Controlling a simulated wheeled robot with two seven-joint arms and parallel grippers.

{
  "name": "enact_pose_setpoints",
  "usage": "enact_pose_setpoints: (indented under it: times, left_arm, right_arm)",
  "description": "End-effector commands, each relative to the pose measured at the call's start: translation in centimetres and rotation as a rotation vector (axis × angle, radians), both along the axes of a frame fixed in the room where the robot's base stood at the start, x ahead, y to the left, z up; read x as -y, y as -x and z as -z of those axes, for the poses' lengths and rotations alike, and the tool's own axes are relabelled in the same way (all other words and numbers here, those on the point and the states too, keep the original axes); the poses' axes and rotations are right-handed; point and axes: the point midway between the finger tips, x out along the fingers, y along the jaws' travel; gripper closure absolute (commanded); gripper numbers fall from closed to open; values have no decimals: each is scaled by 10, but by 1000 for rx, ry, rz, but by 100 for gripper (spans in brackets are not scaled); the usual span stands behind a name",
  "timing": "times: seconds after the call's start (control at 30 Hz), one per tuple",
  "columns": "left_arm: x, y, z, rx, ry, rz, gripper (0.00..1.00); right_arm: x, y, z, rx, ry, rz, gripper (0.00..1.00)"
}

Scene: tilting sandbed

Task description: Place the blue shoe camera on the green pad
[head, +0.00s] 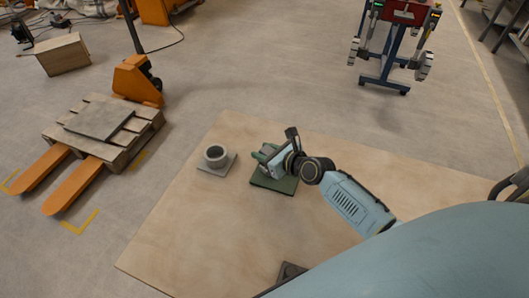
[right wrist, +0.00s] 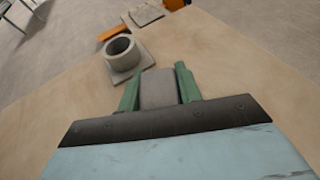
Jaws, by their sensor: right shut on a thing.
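My right gripper (head: 265,156) is over the green pad (head: 262,181) on the wooden board. Its green fingers also show in the right wrist view (right wrist: 158,90), shut on a block-like thing (right wrist: 158,88) that I take for the blue shoe camera. The part I see looks grey, and the gripper hides most of it. The gripper covers part of the pad in the head view, and I cannot tell whether the held thing touches it. The pad is not visible in the right wrist view. My left gripper is not in view.
A grey ring on a square base (head: 216,157) stands left of the pad; it also shows in the right wrist view (right wrist: 119,54). A dark object (head: 290,270) sits at the near edge, partly hidden. The board (head: 190,225) is bare at front left. A pallet truck (head: 140,80) stands beyond.

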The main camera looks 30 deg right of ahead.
Motion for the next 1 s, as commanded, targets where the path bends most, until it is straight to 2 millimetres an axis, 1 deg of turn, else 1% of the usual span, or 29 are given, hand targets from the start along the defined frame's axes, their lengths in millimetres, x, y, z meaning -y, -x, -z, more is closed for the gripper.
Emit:
enact_pose_setpoints:
  times: [0.17, 0.2, 0.37, 0.6, 0.73, 0.87, 1.0]
  left_arm:
    - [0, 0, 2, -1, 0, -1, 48]
    - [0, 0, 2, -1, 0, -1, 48]
    - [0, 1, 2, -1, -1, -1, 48]
    - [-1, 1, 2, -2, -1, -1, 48]
    - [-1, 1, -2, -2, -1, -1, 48]
    - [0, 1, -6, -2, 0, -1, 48]
    - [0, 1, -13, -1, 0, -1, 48]
  right_arm:
    - [0, 0, 3, 1, -1, 0, 92]
    - [0, 0, 4, 0, -1, 0, 64]
    - [0, 0, 3, 0, -1, 0, 44]
    - [0, 0, 3, 0, 0, 0, 44]
    - [0, 1, -2, -1, 1, -1, 44]
    - [5, 17, -8, -4, -1, 0, 44]
    - [14, 44, -20, -2, -1, 1, 44]
